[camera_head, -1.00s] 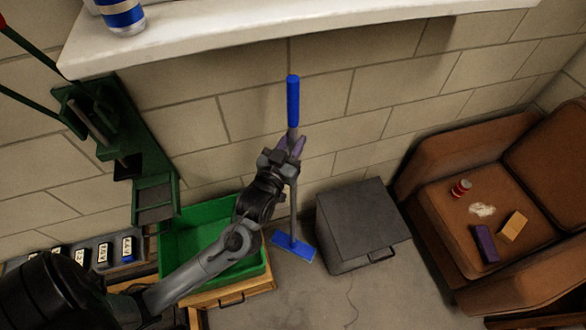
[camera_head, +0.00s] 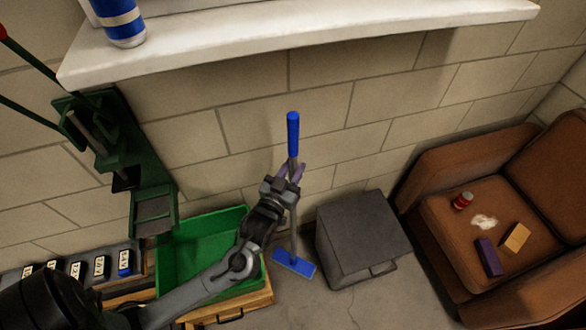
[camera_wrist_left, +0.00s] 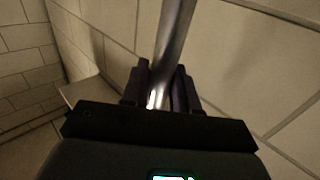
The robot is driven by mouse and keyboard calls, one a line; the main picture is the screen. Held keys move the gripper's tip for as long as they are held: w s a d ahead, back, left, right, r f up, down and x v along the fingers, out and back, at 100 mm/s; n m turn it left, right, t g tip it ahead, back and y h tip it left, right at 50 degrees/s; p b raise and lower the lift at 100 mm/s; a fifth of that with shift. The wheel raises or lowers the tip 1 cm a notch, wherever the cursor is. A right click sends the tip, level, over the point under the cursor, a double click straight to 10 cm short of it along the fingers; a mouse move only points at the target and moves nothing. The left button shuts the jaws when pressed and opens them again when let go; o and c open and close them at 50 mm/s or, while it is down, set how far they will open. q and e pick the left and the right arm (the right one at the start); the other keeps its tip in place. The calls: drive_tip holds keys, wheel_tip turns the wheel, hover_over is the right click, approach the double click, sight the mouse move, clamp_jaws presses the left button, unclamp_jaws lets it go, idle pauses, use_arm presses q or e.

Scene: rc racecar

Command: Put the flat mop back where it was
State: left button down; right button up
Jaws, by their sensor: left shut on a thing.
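The flat mop stands nearly upright in the head view, with a blue grip (camera_head: 293,134) at the top of its grey pole and a flat blue head (camera_head: 294,263) low, at the floor. I cannot tell if the head touches the floor. My left gripper (camera_head: 291,172) is shut on the pole just below the blue grip. In the left wrist view the grey pole (camera_wrist_left: 172,45) runs between the two dark purple fingers (camera_wrist_left: 160,88). My right gripper is not in view.
A grey cabinet (camera_head: 362,240) stands just right of the mop, and a green bin (camera_head: 250,232) on a wooden drawer unit is just left. The block wall (camera_head: 300,90) is behind. A brown sofa (camera_head: 440,225) is at right. A white shelf (camera_head: 300,38) juts out above.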

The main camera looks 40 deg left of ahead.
use_arm(q)
drive_tip(key=c, duration=0.9)
unclamp_jaws()
drive_tip(key=shift+o, duration=0.2)
